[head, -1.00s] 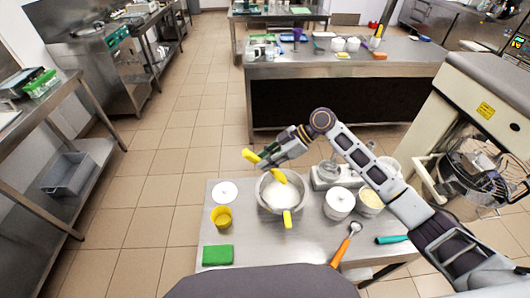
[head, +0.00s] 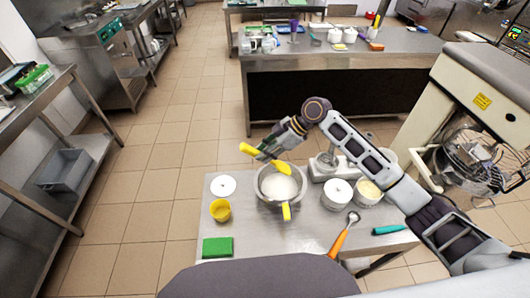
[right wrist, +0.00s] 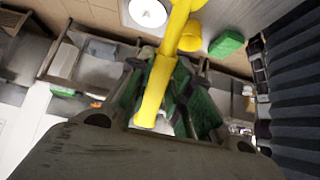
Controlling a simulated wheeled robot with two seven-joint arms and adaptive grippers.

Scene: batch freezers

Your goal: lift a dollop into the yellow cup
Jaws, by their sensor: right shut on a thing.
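My right gripper (head: 266,151) is shut on the handle of a yellow spatula-like tool (head: 284,168). The tool is tilted, its lower end over the far part of a metal pot (head: 262,193) with white contents. I cannot tell whether that end touches the contents or carries any. In the right wrist view the tool (right wrist: 155,92) runs up from between the fingers. The yellow cup (head: 221,212) stands upright on the table, left of the pot; it shows partly behind the tool in the right wrist view (right wrist: 192,40). My left gripper is not in view.
A white round lid (head: 222,186) and a green sponge (head: 217,247) lie near the cup. A white tub (head: 337,195), a tub with pale yellow contents (head: 369,192), an orange-handled scoop (head: 340,239) and a teal-handled tool (head: 388,230) are on the right.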

